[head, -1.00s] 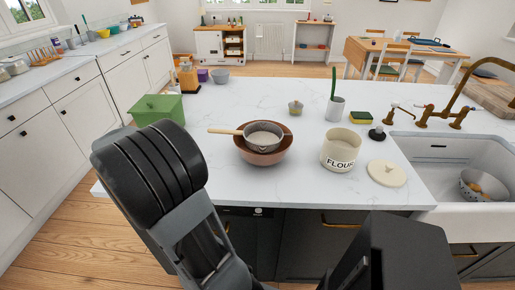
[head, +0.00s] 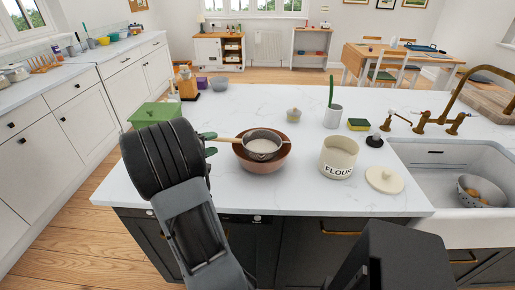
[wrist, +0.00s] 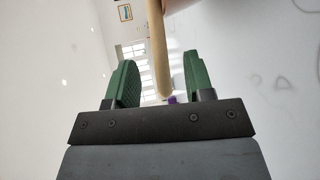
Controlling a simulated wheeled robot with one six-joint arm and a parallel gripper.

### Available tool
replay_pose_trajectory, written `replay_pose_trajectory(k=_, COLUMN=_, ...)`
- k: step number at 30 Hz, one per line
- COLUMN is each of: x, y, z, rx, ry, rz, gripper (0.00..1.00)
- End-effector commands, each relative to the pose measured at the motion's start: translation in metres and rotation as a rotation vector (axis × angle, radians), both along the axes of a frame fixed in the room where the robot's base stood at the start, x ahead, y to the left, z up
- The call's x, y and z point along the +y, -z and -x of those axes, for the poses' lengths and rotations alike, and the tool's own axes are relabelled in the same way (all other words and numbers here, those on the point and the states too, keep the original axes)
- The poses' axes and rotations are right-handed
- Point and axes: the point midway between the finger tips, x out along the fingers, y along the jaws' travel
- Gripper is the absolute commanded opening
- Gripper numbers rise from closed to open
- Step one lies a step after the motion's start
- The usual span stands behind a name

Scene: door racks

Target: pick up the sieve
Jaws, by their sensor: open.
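The sieve (head: 263,147) has a metal bowl and a long wooden handle. It rests on top of a brown bowl (head: 262,163) on the white counter, with its handle pointing left. My gripper (head: 210,144) is at the handle's left end, its green fingertips partly hidden behind my arm. In the wrist view the handle (wrist: 159,50) runs between the two green fingers of my open gripper (wrist: 157,75), with a gap on both sides. The sieve's metal bowl is out of sight there.
A flour canister (head: 338,158) and its lid (head: 384,180) stand right of the brown bowl. A green box (head: 157,113) is left. A sink (head: 450,165) is at right.

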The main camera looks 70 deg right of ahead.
Motion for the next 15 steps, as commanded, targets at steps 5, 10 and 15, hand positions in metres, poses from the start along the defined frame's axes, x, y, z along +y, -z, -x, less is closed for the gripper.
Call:
replay_pose_trajectory(k=5, x=-0.021, y=0.002, z=0.010, rx=0.000, ry=0.003, rz=0.000, gripper=0.48)
replay_pose_trajectory(k=10, x=-0.029, y=0.005, z=0.014, rx=0.000, ry=0.000, rz=-0.001, gripper=0.48)
replay_pose_trajectory(k=15, x=-0.029, y=0.006, z=0.014, rx=0.000, ry=0.000, rz=0.000, gripper=0.48)
